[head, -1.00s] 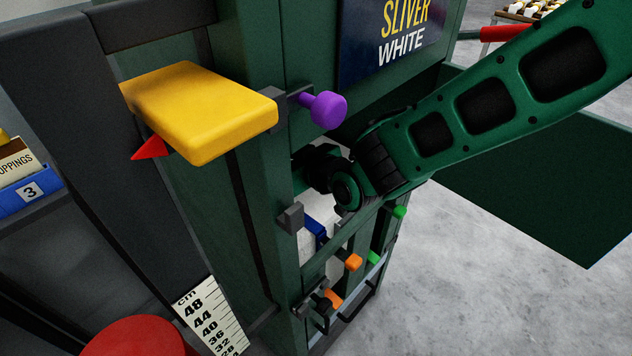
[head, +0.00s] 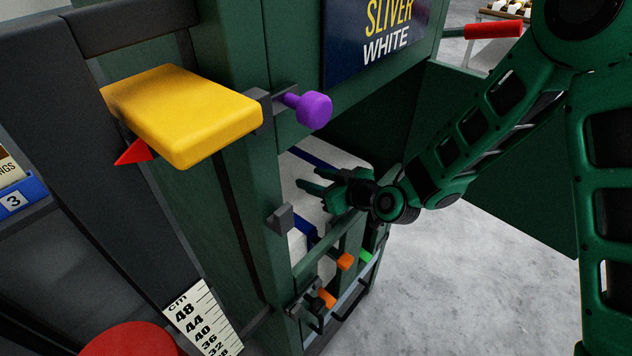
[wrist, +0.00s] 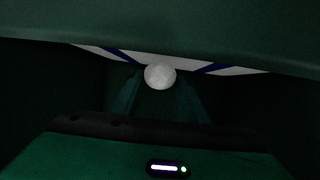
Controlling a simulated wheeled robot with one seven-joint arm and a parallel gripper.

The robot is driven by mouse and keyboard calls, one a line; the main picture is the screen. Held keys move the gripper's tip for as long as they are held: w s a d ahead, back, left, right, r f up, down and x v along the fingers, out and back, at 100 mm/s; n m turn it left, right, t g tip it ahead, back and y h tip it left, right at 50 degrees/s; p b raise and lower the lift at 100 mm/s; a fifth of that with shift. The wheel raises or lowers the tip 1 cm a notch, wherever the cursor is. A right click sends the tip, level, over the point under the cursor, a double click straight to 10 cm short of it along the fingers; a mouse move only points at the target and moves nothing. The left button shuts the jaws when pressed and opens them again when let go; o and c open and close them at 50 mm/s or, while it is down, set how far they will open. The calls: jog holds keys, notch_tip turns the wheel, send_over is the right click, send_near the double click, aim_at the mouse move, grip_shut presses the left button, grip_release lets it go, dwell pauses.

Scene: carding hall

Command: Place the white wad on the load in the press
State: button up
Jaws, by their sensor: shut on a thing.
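The white wad (wrist: 160,76) is a round pale lump between my fingertips in the wrist view. My gripper (head: 308,187) is shut on it. In the head view the gripper points left inside the press (head: 285,60) opening, over the white load (head: 302,208); I cannot make out the wad there. Blue straps cross the load. The load also shows as white strips (wrist: 236,71) behind the wad in the wrist view. I cannot tell whether the wad touches the load.
A yellow block (head: 185,113) and a purple knob (head: 312,109) stick out from the press front. Orange catches (head: 345,261) sit on the lower gate. An open green door panel (head: 505,165) is at the right. A centimetre scale (head: 203,318) and red disc (head: 128,340) are lower left.

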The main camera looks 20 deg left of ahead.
jog(key=shift+f, duration=0.5)
jog(key=shift+f, duration=0.1)
jog(key=o, duration=1.3)
jog(key=shift+o, duration=0.2)
jog(key=shift+d, duration=0.15)
jog(key=v, duration=1.1)
jog(key=shift+s+d+r, duration=0.2)
jog(key=shift+d+r, duration=0.05)
jog(key=shift+r, duration=0.1)
